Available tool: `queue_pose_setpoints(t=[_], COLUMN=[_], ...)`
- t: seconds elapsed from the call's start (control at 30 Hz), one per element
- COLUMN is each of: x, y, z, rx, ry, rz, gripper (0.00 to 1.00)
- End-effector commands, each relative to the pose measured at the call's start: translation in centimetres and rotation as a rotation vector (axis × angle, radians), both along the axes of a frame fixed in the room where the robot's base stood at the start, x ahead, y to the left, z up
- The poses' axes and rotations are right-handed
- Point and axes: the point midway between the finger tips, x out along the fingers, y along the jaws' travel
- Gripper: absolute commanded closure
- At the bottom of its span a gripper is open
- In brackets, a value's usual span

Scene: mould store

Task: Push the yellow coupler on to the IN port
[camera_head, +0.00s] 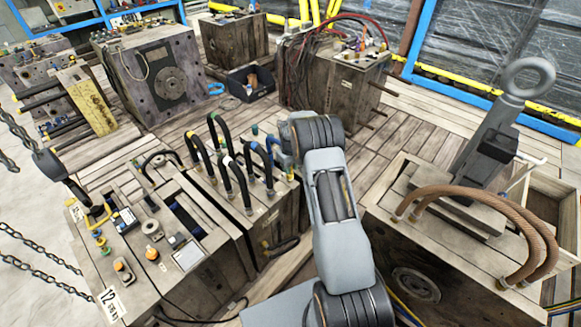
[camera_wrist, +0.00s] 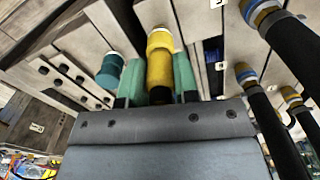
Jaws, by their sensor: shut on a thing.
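The yellow coupler (camera_wrist: 160,62) is upright in the middle of the wrist view, with a pale ring at its far end and a dark lower end. My gripper (camera_wrist: 159,82) is shut on it, one green finger on each side. The coupler's far end is near the pale block face; I cannot tell whether it touches a port. No IN marking is readable, and any port behind the coupler is hidden. In the head view my gripper (camera_head: 284,147) is beside the block with black hoses, mostly hidden by my arm; the coupler cannot be made out there.
A teal fitting (camera_wrist: 110,71) stands just left of my gripper. Black hoses with blue and yellow collars (camera_wrist: 266,24) run close on the right. The hosed mould block (camera_head: 278,222) stands beside another block (camera_head: 215,235). A lifting-eye block (camera_head: 440,262) is at right.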

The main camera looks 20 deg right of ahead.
Motion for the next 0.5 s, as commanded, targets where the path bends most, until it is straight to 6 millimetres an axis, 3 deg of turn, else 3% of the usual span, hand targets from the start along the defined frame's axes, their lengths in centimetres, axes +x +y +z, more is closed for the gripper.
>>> queue_pose_setpoints(t=[0.5], x=[0.02], y=[0.00], z=[-0.60], rx=[0.000], ry=[-0.001], rz=[0.000], gripper=[1.00])
